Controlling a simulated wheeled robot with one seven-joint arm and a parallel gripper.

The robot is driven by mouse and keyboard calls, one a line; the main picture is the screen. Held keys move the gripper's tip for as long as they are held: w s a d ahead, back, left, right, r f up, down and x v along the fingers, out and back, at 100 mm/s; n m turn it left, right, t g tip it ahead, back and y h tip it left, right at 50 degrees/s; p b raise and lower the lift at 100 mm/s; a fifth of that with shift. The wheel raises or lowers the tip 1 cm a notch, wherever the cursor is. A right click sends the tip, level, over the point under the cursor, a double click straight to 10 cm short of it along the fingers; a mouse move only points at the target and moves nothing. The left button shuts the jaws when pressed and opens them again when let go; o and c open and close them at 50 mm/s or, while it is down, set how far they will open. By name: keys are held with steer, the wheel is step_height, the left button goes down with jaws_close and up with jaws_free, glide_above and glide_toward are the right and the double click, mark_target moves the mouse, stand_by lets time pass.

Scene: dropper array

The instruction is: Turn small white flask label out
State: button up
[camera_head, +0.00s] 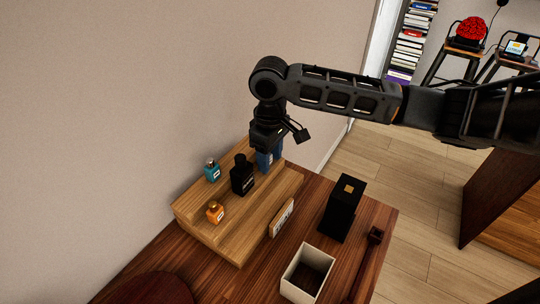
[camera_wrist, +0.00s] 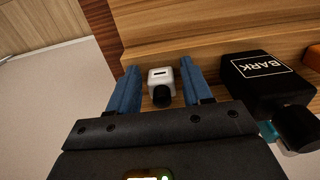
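The small white flask (camera_wrist: 161,77) with a black cap stands on the wooden stepped stand (camera_head: 203,229). A short dark mark, perhaps its label, shows on the flask's side toward the top of the wrist view, the same side as the BARK label on the black bottle. My gripper (camera_wrist: 160,67) points down with its blue fingers open, one on each side of the flask, with a narrow gap at each side. In the head view my gripper (camera_head: 267,163) is at the stand's far end and the flask is hidden behind it.
The black BARK bottle (camera_wrist: 264,80) stands close beside my right finger. A teal bottle (camera_head: 212,171) and an orange bottle (camera_head: 215,212) share the stand. A sign (camera_head: 282,218), a tall black box (camera_head: 342,212) and an open white box (camera_head: 291,279) are on the table.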

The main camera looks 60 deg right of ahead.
steer(key=shift+o, duration=1.2)
steer(key=shift+r, duration=0.1)
step_height(320, 180, up, 8)
steer(key=shift+f+b, duration=0.15)
steer(key=shift+b, duration=0.3)
